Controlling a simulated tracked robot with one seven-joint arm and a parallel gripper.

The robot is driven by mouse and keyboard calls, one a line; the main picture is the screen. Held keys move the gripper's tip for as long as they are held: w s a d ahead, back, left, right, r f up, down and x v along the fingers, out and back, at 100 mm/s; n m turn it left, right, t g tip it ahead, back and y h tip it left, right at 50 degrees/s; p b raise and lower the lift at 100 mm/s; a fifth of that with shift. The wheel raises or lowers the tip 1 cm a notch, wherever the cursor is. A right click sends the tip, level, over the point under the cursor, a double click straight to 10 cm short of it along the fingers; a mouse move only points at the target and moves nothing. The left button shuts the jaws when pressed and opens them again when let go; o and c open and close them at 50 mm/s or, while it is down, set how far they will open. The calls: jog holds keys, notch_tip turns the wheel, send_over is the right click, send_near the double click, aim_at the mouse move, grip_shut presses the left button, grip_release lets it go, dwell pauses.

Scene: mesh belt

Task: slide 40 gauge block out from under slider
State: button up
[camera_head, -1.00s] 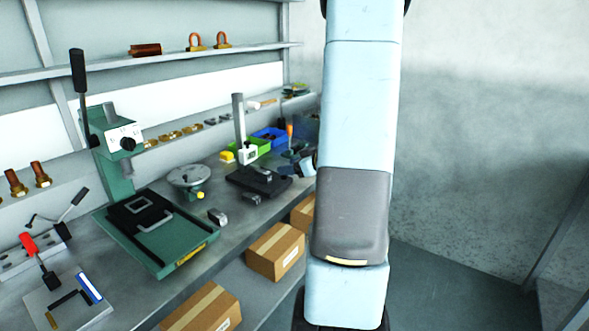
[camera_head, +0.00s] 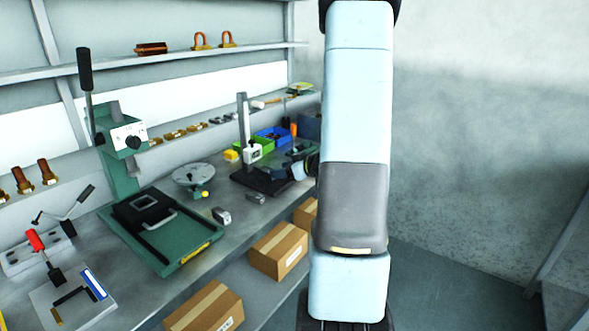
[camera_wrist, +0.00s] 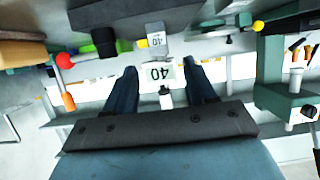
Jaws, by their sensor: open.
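The height stand (camera_head: 243,120) has a dark base, an upright column and a white slider (camera_head: 251,152). In the wrist view, which is upside down, the white slider face (camera_wrist: 160,74) reads 40. A small grey block (camera_wrist: 157,36), which appears to be the gauge block, sits between the slider and the dark base (camera_wrist: 130,14). My gripper (camera_wrist: 162,68) is open and empty, its dark fingers to either side of the slider in the picture. I cannot tell the remaining distance. In the head view my arm hides most of the gripper.
A green press (camera_head: 160,232) and a round grey table (camera_head: 193,177) stand left on the bench. Loose metal blocks (camera_head: 222,216) lie in front. Green and blue bins (camera_head: 272,138) are behind the stand. Cardboard boxes (camera_head: 279,250) are below the bench.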

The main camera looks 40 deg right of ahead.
aim_at(267, 170)
jog(key=x, duration=0.8)
jog(key=shift+w, duration=0.1)
jog(key=shift+c, duration=0.2)
grip_shut()
dwell(0.3)
